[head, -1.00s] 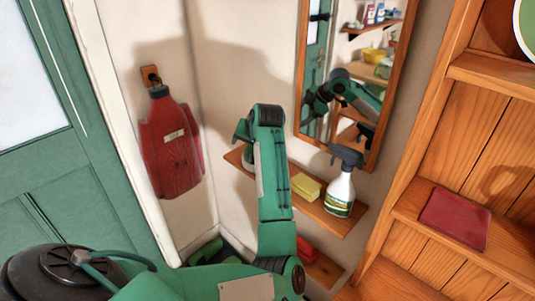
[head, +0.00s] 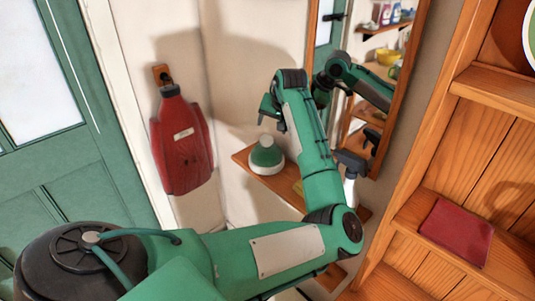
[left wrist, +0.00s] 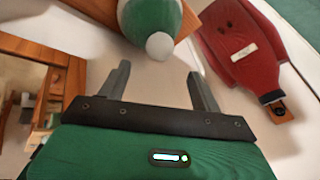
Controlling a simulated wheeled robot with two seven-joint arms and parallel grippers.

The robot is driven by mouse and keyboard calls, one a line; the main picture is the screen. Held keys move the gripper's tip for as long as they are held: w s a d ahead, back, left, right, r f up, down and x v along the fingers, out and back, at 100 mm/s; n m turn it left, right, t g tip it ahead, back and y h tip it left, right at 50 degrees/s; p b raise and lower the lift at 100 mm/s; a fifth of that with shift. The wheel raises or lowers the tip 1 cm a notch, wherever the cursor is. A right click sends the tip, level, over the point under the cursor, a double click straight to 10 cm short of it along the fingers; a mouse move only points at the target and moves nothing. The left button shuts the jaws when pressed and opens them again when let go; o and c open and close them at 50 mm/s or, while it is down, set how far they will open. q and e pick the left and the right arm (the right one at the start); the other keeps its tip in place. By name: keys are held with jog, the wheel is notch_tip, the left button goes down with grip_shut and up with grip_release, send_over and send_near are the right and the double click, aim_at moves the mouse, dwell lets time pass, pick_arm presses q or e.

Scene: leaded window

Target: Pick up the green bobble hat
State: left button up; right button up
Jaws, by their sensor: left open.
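The green bobble hat (head: 266,155), with a white brim and a pale bobble on top, sits at the left end of the wooden wall shelf (head: 243,160). My left gripper (head: 268,112) is above the hat in the head view, open and empty. In the left wrist view the hat (left wrist: 146,18) shows at the top, partly cut off by the frame edge. Its white bobble (left wrist: 160,46) points toward the open fingers (left wrist: 160,85) and is apart from them. My right gripper is not in view.
A red bag-like item (head: 182,142) hangs on a wall hook to the left. A spray bottle (head: 350,175) on the shelf is partly hidden by my arm. A mirror (head: 398,75) hangs above the shelf. A wooden dresser (head: 480,150) with a red cloth (head: 456,230) stands at right.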

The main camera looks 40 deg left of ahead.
aim_at(268, 136)
pick_arm(q)
jog(key=x, duration=0.3)
jog(key=shift+p, duration=0.3)
jog(key=shift+w+a+f+p, duration=0.1)
jog(key=shift+a+f+p, duration=0.1)
jog(key=shift+f+p, duration=0.25)
jog(key=p+x, duration=0.2)
jog(key=x, duration=0.1)
jog(key=shift+f, duration=0.1)
jog(key=shift+w+a+f, duration=0.1)
jog(key=shift+a+f, duration=0.15)
jog(key=shift+f, duration=0.25)
jog(key=c, duration=1.4)
jog(key=shift+r, duration=0.1)
